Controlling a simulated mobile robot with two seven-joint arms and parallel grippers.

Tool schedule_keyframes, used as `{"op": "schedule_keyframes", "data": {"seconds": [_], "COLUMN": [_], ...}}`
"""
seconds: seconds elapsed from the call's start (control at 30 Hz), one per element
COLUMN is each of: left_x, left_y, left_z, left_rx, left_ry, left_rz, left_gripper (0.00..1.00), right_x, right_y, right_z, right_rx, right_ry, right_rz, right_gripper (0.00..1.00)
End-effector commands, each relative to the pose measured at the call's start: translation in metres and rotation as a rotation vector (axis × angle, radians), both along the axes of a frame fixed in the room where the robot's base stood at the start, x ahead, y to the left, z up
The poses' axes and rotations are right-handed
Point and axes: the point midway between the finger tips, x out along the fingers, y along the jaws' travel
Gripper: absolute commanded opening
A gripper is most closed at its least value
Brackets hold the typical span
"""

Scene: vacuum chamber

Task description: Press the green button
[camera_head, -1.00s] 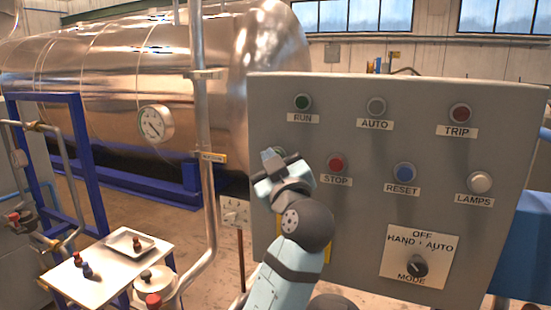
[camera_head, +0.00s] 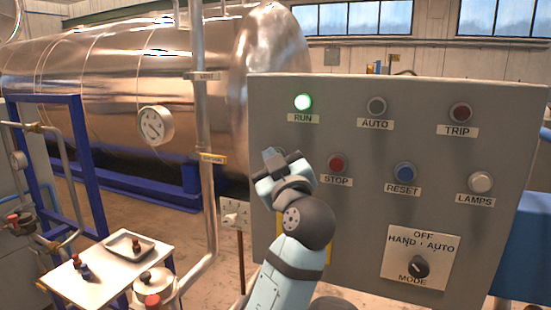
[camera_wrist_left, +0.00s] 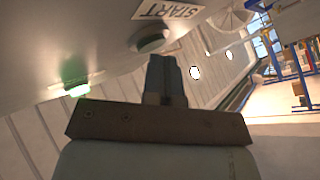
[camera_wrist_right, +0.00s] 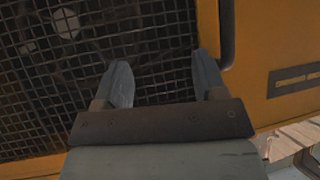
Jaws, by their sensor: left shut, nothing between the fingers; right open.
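The grey control panel (camera_head: 340,110) faces me. My left gripper (camera_head: 271,157) is shut and empty at the panel's left side. In the left wrist view its fingertips (camera_wrist_left: 166,64) are right by the button; I cannot tell whether they touch. The RUN lamp (camera_head: 303,102) glows green. My right gripper (camera_wrist_right: 165,85) is open and empty, seen only in its wrist view.
The red STOP button (camera_head: 336,163), blue RESET button (camera_head: 405,172) and mode knob (camera_head: 418,265) are right of my left gripper. A vertical pipe (camera_head: 207,130) stands to its left. A black mesh (camera_wrist_right: 150,40) in an orange frame lies beyond my right gripper.

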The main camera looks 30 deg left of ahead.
Motion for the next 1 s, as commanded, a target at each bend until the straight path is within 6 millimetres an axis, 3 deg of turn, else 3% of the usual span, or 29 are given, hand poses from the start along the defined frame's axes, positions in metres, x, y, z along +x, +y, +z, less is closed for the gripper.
{"op": "schedule_keyframes", "data": {"seconds": [0.3,0.67,1.0], "left_x": [-0.015,-0.018,-0.051], "left_y": [-0.001,-0.001,-0.003], "left_z": [-0.001,-0.001,-0.002], "left_rx": [-0.001,-0.001,-0.002], "left_ry": [0.0,-0.001,-0.001], "left_rz": [-0.001,0.0,-0.002], "left_gripper": [0.0,0.0,0.0], "right_x": [0.0,0.0,0.0], "right_y": [0.0,0.0,0.0], "right_z": [-0.009,-0.01,-0.02], "right_rx": [0.0,0.0,0.001], "right_ry": [0.001,0.0,0.0], "right_rz": [0.0,0.0,0.001], "right_gripper": [0.65,0.65,0.65]}}
